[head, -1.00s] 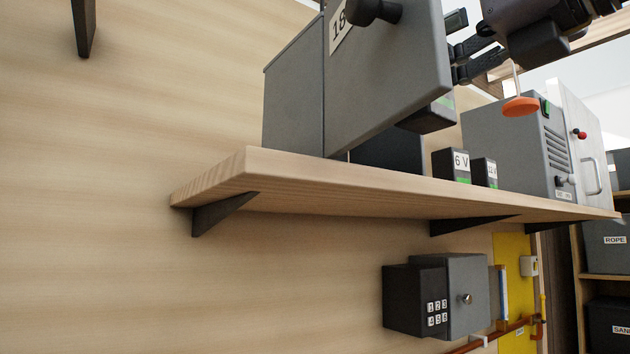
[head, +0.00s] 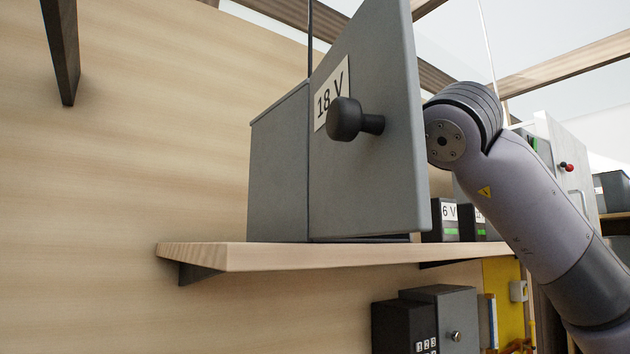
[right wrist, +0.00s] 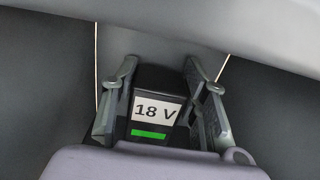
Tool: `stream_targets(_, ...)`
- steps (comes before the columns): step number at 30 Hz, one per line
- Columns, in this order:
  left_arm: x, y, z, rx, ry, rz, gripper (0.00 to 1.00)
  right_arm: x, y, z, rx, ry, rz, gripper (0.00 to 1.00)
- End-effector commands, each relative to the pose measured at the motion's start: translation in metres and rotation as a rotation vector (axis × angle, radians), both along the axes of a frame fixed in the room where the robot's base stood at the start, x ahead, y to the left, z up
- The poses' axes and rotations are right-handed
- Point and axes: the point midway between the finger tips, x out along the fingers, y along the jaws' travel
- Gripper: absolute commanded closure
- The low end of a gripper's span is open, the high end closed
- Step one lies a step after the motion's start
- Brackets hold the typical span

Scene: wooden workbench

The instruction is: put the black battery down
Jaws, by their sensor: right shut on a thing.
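The black battery (right wrist: 158,78) has a white "18 V" label and a green bar. It sits between the two fingers of my right gripper (right wrist: 160,70), which is shut on it in the right wrist view. Dark grey surfaces lie on both sides of it there. In the head view my right arm reaches behind the open door (head: 375,185) of a grey cabinet labelled 18 V (head: 278,165), so gripper and battery are hidden. I cannot tell whether the battery touches a surface. My left gripper is not in view.
The cabinet stands on a wooden wall shelf (head: 230,256). A 6 V battery (head: 446,230) and another small battery (head: 472,222) stand on it, right of the door. A black keypad box (head: 392,328) and grey box (head: 455,305) are below.

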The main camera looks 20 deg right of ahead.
Motion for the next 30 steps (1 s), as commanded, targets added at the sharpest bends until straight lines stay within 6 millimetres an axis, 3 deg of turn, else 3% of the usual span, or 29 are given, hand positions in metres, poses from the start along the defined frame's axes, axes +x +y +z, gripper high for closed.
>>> stream_targets(6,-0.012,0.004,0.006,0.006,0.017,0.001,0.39,0.000,-0.001,-0.022,0.000,0.001,0.000,0.95)
stream_targets(16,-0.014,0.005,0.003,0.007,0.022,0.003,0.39,-0.001,0.000,-0.026,0.000,0.000,0.001,0.95)
stream_targets(17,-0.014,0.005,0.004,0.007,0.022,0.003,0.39,0.000,0.000,-0.025,-0.001,0.002,0.001,0.57)
stream_targets(25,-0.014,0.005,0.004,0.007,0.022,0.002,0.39,0.000,0.000,-0.025,-0.001,0.002,0.001,0.39)
stream_targets(30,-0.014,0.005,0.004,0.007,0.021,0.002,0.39,0.000,0.000,-0.025,-0.001,0.002,0.001,0.39)
